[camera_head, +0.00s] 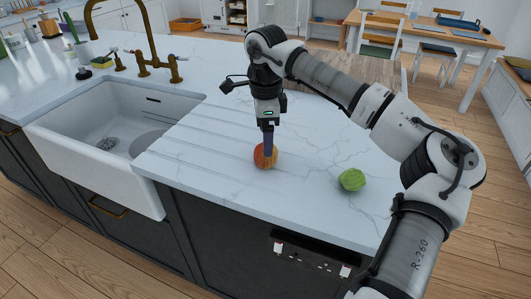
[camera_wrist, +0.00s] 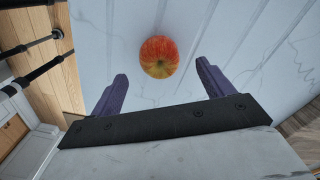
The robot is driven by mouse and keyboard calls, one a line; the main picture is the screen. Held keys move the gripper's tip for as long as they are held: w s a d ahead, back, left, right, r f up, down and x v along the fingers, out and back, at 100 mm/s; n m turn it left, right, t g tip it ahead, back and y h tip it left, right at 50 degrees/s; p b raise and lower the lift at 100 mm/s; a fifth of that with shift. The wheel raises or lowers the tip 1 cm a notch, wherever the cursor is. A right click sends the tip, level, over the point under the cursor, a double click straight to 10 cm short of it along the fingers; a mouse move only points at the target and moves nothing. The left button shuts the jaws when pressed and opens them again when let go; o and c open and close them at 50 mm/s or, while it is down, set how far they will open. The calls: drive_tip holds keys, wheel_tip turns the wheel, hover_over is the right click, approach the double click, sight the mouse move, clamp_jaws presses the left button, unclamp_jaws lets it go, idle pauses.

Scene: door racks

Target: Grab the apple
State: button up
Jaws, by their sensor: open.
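A red and yellow apple (camera_head: 265,156) sits on the white marble counter, right of the sink. My gripper (camera_head: 269,142) is above and close to it, pointing down, and overlaps the apple's upper part in the head view. In the wrist view the apple (camera_wrist: 159,57) lies ahead of the two purple fingers, roughly centred between them. The gripper (camera_wrist: 160,85) is open and nothing is between its fingers. The head view does not clearly show whether a finger touches the apple.
A white sink (camera_head: 95,165) with a brass faucet (camera_head: 150,45) is at left. The counter (camera_head: 215,185) around the apple is clear. A dining table (camera_head: 425,30) stands behind.

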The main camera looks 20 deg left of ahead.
sight(262, 162)
drive_tip(key=shift+f+p, duration=1)
drive_tip(key=shift+f, duration=1.8)
drive_tip(key=shift+c, duration=0.3)
drive_tip(key=c, duration=1)
drive_tip(key=shift+r, duration=0.1)
drive_tip(key=shift+c, duration=0.2)
